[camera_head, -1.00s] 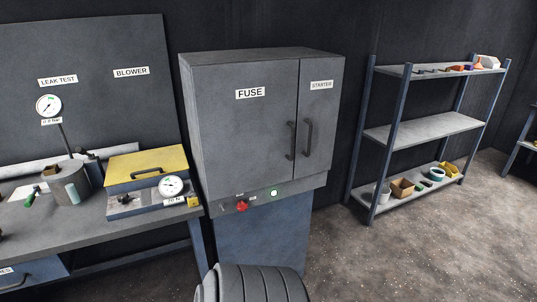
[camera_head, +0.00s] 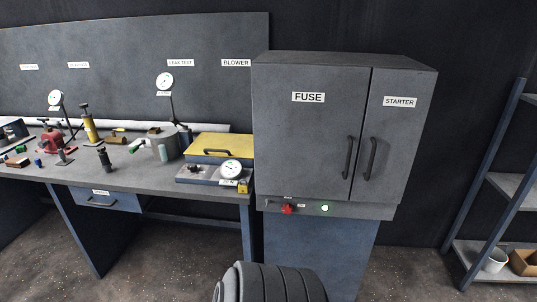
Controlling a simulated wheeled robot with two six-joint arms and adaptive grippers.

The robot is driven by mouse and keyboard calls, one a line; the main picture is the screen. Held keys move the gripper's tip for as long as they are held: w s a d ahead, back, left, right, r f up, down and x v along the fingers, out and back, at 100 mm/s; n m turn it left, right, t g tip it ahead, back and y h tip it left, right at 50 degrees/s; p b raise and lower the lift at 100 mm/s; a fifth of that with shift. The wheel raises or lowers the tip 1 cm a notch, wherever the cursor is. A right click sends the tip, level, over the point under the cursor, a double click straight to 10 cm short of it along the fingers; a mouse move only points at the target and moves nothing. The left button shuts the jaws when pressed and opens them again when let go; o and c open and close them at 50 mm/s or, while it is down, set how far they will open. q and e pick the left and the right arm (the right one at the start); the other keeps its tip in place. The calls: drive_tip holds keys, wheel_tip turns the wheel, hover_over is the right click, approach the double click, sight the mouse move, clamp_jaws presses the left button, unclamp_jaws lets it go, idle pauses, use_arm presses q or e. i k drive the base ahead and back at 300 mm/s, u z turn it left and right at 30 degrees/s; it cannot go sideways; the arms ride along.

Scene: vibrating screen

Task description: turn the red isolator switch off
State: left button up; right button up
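The red isolator switch (camera_head: 287,209) is a small red knob on the grey strip under the fuse cabinet (camera_head: 310,130). A lit green-white lamp (camera_head: 325,208) sits to its right on the same strip. The knob's exact angle is too small to read. The cabinet's two doors, labelled FUSE and STARTER, look shut. Neither of my grippers shows. A dark ribbed rounded part, which seems to be mine, is at the bottom centre, below the cabinet.
A workbench (camera_head: 150,183) with gauges, tools and a yellow-lidded box (camera_head: 220,144) stands left of the cabinet. A shelf rack (camera_head: 510,185) with a white cup (camera_head: 496,260) is at the right. Bare floor shows under the bench and between cabinet and rack.

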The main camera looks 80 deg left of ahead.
sight(286, 209)
drive_tip(key=u, duration=1.05)
drive_tip(key=i, duration=0.9)
drive_tip(key=u, duration=0.9)
